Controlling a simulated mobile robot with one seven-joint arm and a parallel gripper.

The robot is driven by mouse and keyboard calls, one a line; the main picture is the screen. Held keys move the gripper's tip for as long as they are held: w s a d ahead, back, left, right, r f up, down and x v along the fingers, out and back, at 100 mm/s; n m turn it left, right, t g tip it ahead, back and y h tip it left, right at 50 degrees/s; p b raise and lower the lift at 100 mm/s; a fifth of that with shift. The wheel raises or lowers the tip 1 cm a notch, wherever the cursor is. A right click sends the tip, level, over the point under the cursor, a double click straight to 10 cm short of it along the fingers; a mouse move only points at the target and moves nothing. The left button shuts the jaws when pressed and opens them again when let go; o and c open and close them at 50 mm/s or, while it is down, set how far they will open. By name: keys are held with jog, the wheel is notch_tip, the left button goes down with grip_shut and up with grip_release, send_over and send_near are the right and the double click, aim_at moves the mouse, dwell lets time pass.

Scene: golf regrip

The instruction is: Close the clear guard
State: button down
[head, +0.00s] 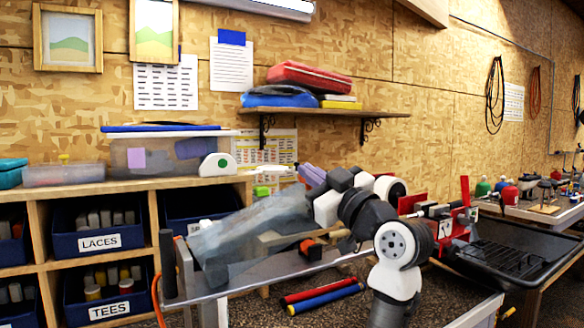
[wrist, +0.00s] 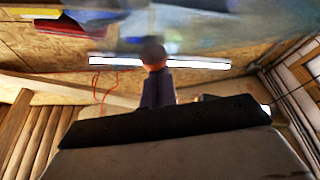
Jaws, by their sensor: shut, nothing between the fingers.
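The clear guard (head: 245,238) is a smoky see-through panel over the bench, left of my arm in the head view. It stands tilted up, with a flat clear edge below it. My gripper (head: 306,172) is at the guard's upper right, its lavender fingers pointing up and left. The fingers also show in the wrist view (wrist: 157,88), pressed together with nothing between them. I cannot tell whether they touch the guard. A blurred see-through surface fills the top of the wrist view. My arm hides part of the machine behind it.
A red and a blue grip (head: 325,297) lie on the speckled bench top. A red vise (head: 458,228) stands at the right beside a black tray (head: 490,262). A shelf (head: 330,111) is above my arm. Storage cubbies (head: 100,240) with blue bins fill the left.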

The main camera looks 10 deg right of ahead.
jog(key=shift+w+d+f+m+t+h+b, duration=0.15)
jog(key=shift+d+f+m+h+b, duration=0.4)
jog(key=shift+f, duration=0.85)
jog(key=shift+w+d+f+m+t+h+b, duration=0.1)
jog(key=shift+d+f+m+t+b, duration=0.15)
jog(key=shift+f+m+b, duration=0.7)
jog(key=shift+w+d+f+m+t+h+b, duration=0.1)
jog(key=shift+d+f+m+h+b, duration=0.25)
jog(key=shift+f+b, duration=0.95)
jog(key=shift+f+p, duration=0.5)
jog(key=shift+f, duration=0.15)
jog(key=shift+r, duration=0.1)
